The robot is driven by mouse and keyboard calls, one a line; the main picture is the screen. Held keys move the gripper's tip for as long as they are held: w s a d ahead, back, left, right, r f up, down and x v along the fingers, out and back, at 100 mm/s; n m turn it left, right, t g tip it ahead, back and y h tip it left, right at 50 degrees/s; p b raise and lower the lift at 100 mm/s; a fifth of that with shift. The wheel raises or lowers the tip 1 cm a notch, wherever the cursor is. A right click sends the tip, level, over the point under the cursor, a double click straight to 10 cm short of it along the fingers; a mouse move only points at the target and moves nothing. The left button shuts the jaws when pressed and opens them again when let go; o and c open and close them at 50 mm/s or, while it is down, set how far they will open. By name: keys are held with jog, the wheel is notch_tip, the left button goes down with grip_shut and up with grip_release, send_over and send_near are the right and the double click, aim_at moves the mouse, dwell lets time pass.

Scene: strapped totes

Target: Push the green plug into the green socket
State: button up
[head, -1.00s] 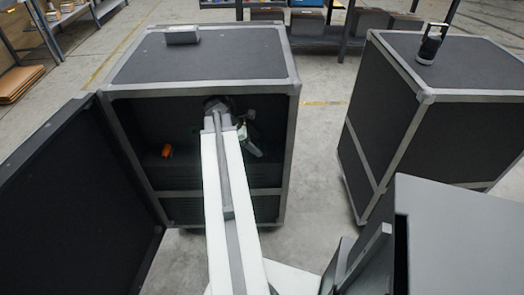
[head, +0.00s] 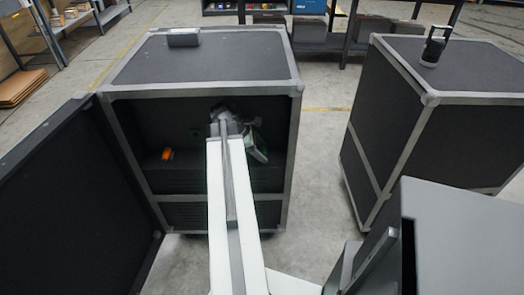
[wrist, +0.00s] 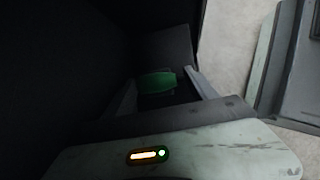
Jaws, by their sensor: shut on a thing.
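The green plug (wrist: 158,82) sits between the two fingers of my gripper (wrist: 162,92) in the wrist view. The fingers are shut on it, and the surroundings there are very dark. In the head view my gripper (head: 257,150) is inside the open black case (head: 108,88), in its right half. My arm hides part of the interior.
An orange object (head: 167,154) is inside the case on the left. The case's door (head: 70,190) stands open at left. A small grey box (head: 183,38) lies on top. A second closed case (head: 440,120) stands at right, with clear floor between.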

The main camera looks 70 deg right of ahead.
aim_at(261, 151)
notch_tip(261, 151, up, 3)
jog(key=p, duration=0.3)
jog(key=shift+r, duration=0.2)
jog(key=shift+w+a+r+p, duration=0.15)
jog(key=shift+w+r+p, duration=0.05)
jog(key=shift+r+p, duration=0.1)
jog(key=w+a, duration=1)
jog(key=w, duration=0.3)
jog(key=shift+w+a+f, duration=0.35)
jog(key=shift+w+a, duration=0.05)
jog(key=shift+s, duration=0.15)
